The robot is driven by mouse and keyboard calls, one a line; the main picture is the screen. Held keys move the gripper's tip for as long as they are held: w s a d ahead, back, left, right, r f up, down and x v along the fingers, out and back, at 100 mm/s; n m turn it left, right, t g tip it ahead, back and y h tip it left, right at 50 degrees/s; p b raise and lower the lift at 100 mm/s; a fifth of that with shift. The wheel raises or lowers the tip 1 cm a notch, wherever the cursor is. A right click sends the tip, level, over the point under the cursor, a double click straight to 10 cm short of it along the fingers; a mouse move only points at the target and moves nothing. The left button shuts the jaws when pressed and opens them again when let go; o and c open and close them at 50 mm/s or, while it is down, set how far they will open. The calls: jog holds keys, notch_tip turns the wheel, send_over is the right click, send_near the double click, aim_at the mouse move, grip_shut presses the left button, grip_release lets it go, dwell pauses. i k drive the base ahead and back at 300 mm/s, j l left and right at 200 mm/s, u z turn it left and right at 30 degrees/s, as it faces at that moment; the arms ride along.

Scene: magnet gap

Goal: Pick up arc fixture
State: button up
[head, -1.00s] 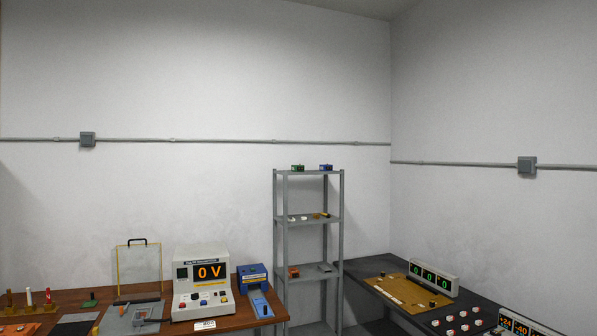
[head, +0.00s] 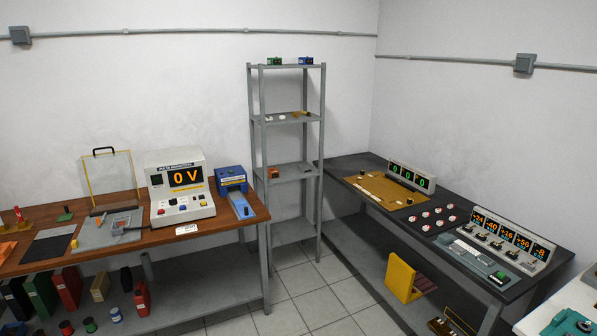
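My gripper is not in view. I cannot tell for sure which object is the arc fixture. Small fixture-like items sit on the grey shelf rack (head: 285,119): a green item (head: 274,61) and a blue item (head: 306,61) on the top shelf, several small white and yellow pieces on the second, and an orange-brown block (head: 273,172) on the third. On the wooden bench, a grey plate (head: 95,236) carries a small mechanism, with a green-based piece (head: 65,214) to its left. All are small and far off.
A 0 V meter box (head: 181,184) and a blue device (head: 231,181) stand on the wooden bench (head: 238,217). A dark bench (head: 345,166) with number displays runs along the right wall. Tiled floor (head: 290,300) lies clear between the benches. A white surface juts in at lower right.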

aim_at(271, 61)
jog(key=i+u, duration=0.4)
jog(key=i, duration=1.75)
jog(key=j, duration=0.1)
